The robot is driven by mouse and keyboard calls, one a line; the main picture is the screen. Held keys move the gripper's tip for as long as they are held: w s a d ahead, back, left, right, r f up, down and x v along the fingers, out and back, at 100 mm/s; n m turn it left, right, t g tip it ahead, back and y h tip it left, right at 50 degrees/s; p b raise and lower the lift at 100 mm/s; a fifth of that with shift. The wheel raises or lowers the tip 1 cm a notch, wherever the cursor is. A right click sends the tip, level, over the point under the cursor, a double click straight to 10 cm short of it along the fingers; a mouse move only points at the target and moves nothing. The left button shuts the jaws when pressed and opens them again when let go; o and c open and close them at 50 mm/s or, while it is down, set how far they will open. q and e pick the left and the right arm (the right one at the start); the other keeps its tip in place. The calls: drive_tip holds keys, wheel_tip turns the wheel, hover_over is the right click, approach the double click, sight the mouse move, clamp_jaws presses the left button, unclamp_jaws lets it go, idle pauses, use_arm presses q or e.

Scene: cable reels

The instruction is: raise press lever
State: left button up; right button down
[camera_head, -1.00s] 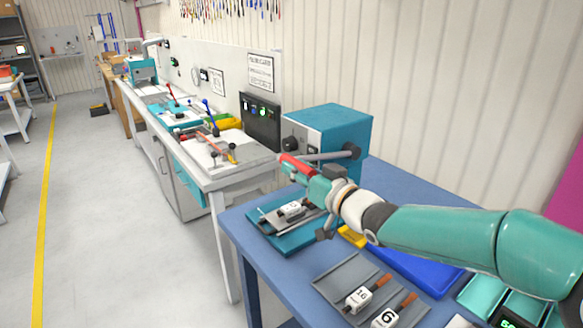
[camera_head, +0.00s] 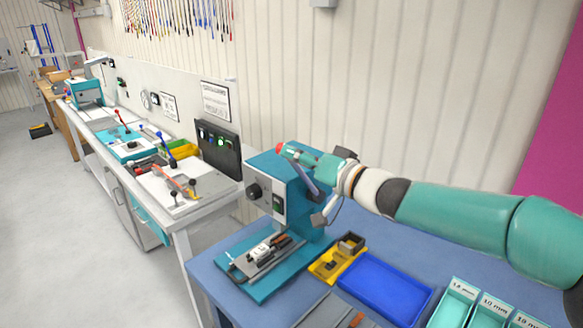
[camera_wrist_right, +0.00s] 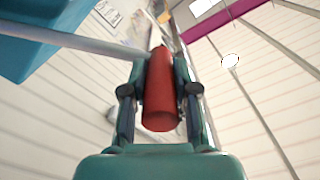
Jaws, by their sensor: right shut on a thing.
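The teal press (camera_head: 282,188) stands on the blue table, with a black knob on its pale front panel. Its grey lever rod (camera_head: 303,178) slants up and to the left to a red handle (camera_head: 280,149). My right gripper (camera_head: 292,152) is shut around that handle and hides much of it. In the right wrist view the red handle (camera_wrist_right: 160,92) lies between the two fingers, with the pale rod (camera_wrist_right: 75,40) running to the upper left. The press base (camera_head: 262,288) holds a fixture with a small white numbered block (camera_head: 262,251). My left gripper is out of view.
A yellow bin (camera_head: 338,258) and a blue tray (camera_head: 385,288) lie right of the press base. Teal labelled bins (camera_head: 455,302) stand at the lower right. A white workbench (camera_head: 178,208) with tools runs along the wall at left.

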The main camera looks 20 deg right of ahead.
drive_tip(key=shift+w+d+r, duration=0.2)
drive_tip(key=shift+d+r, duration=0.05)
drive_tip(key=shift+d, duration=0.2)
drive_tip(key=shift+w+d+r, duration=0.15)
drive_tip(key=shift+d+r, duration=0.1)
drive_tip(key=shift+d, duration=0.15)
drive_tip(key=c, duration=0.9)
unclamp_jaws()
drive_tip(key=v, duration=1.2)
